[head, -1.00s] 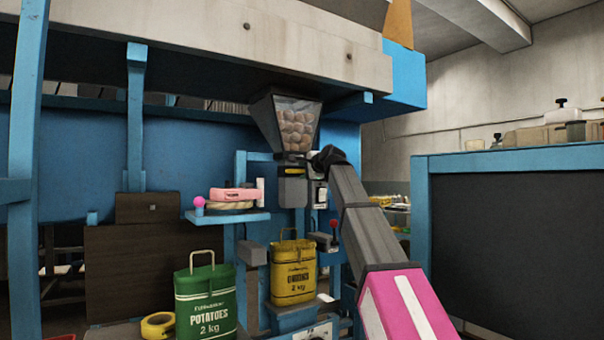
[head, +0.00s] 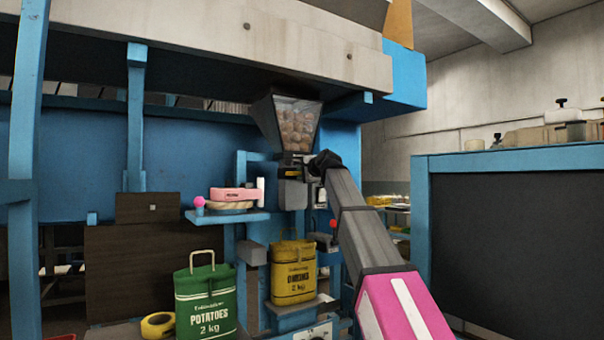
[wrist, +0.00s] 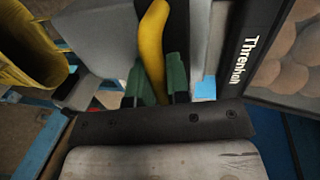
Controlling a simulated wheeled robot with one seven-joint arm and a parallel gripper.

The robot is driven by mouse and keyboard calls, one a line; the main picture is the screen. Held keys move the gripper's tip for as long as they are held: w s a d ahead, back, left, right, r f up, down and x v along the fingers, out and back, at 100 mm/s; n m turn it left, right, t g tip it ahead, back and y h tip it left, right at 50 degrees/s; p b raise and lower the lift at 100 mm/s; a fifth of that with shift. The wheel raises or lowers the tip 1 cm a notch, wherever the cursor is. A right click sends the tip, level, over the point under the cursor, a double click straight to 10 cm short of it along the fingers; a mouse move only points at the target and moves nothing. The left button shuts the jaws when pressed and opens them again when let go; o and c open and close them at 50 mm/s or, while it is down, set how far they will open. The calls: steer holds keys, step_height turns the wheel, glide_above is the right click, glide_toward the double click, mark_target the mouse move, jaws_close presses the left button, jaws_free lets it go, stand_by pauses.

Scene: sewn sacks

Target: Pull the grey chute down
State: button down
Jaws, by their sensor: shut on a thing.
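The grey chute (head: 291,195) hangs under the clear hopper in the head view, above the yellow sack. In the wrist view, a large grey surface (wrist: 98,35), which looks like its side, lies left of a yellow handle (wrist: 153,35). My gripper (wrist: 156,82) has its green fingers on both sides of this handle and is shut on it. In the head view my dark wrist (head: 325,162) is just right of the chute's top and hides the fingers. The yellow sack (head: 293,272) stands below the chute; its open mouth also shows in the wrist view (wrist: 28,50).
The hopper (head: 290,122) holds round brown items right above. A pink-topped scale (head: 235,195) is on a blue shelf to the left. A green potato sack (head: 206,300) and yellow tape roll (head: 157,325) stand lower left. A dark panel (head: 515,245) is at right.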

step_height(320, 180, down, 16)
steer(key=shift+r, duration=0.15)
steer(key=shift+s, duration=0.1)
steer(key=c, duration=1.1)
jaws_free()
steer(key=shift+d, duration=0.1)
steer(key=v, duration=1)
steer(key=shift+s+d+r, duration=0.15)
steer(key=shift+s, duration=0.15)
